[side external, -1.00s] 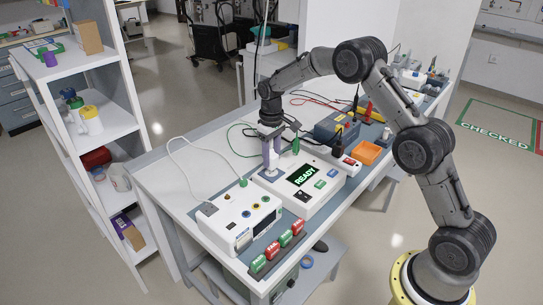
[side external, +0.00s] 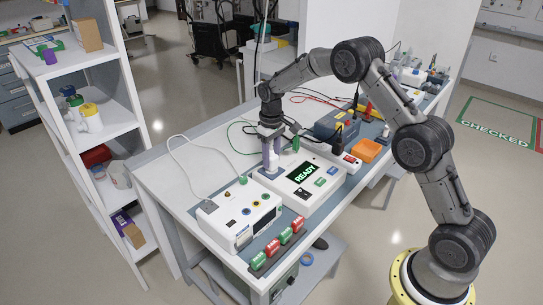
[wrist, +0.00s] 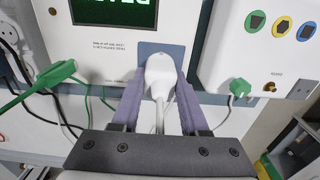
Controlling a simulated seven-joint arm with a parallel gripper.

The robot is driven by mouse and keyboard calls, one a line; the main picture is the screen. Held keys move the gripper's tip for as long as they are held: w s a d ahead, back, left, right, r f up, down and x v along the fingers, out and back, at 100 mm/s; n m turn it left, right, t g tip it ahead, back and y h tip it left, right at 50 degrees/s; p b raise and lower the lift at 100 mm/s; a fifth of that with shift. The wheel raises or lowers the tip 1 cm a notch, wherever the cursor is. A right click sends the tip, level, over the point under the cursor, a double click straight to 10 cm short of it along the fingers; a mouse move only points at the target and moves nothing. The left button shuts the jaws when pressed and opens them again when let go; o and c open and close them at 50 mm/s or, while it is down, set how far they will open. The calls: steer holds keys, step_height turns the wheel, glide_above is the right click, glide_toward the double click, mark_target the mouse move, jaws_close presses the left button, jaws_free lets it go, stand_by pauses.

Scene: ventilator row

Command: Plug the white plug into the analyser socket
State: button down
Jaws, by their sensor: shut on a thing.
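The white plug (wrist: 159,75) is between the two purple fingers of my gripper (wrist: 159,92) in the wrist view, its cord running back between them. The gripper is shut on it. The plug's front end is over the blue-grey socket plate (wrist: 176,52) on the white analyser with the green READY screen (side external: 303,173). The plug hides the socket opening, so I cannot tell how deep it sits. In the side view my gripper (side external: 271,168) points down at the analyser's left end.
A white box (side external: 240,217) with coloured sockets stands beside the analyser, with a green plug (wrist: 240,88) on it. Another green plug (wrist: 57,72) and loose cables lie on the other side. Red and green blocks (side external: 278,242) line the front edge. An orange tray (side external: 369,150) is farther back.

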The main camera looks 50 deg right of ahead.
steer(key=shift+f, duration=0.45)
stand_by(0.4)
steer(key=shift+c, duration=1.7)
jaws_free()
